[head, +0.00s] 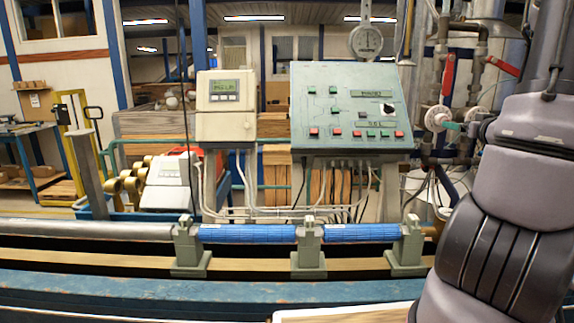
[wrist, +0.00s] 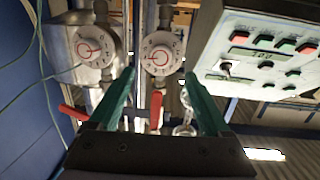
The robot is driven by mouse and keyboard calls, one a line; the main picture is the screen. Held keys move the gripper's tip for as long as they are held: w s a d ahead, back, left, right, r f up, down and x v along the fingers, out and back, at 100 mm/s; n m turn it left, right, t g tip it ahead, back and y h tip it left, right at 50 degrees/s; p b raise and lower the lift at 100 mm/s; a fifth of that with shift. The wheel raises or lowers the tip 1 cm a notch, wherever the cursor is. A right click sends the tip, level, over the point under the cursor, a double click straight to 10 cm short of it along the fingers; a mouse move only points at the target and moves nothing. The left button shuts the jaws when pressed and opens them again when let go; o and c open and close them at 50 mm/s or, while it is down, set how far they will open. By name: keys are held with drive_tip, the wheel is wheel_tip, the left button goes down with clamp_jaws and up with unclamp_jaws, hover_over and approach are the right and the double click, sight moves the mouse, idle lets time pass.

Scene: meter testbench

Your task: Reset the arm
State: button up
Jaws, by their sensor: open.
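My gripper (wrist: 160,100) shows in the wrist view with its two green fingers spread apart and nothing between them. Behind the gap are a round white dial (wrist: 161,54) with a red mark and a red valve handle (wrist: 156,110). The green control panel (head: 345,105) with buttons, displays and a black knob stands at the middle, left of my arm. It also shows at the upper right of the wrist view (wrist: 240,45).
A cream meter box (head: 226,105) stands left of the panel. Blue pipe sections (head: 246,233) lie in grey-green clamps (head: 309,250) along the bench front. Pipes, a valve dial (head: 437,118) and red handles (head: 449,75) crowd the area beside my arm. A round gauge (head: 366,41) sits above the panel.

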drive_tip(key=a+r+m+g+h, duration=0.2)
drive_tip(key=a+r+g, duration=0.1)
drive_tip(key=a+r, duration=0.2)
drive_tip(key=s+a+r+g+y, duration=0.1)
drive_tip(key=s+a+g+y, duration=0.2)
drive_tip(key=s+a, duration=0.7)
drive_tip(key=s+a+r+g+y, duration=0.1)
drive_tip(key=s+a+g+y, duration=0.2)
drive_tip(key=s+a, duration=0.7)
drive_tip(key=a, duration=0.5)
drive_tip(key=shift+s+m+g+y, duration=0.3)
drive_tip(key=shift+g, duration=0.1)
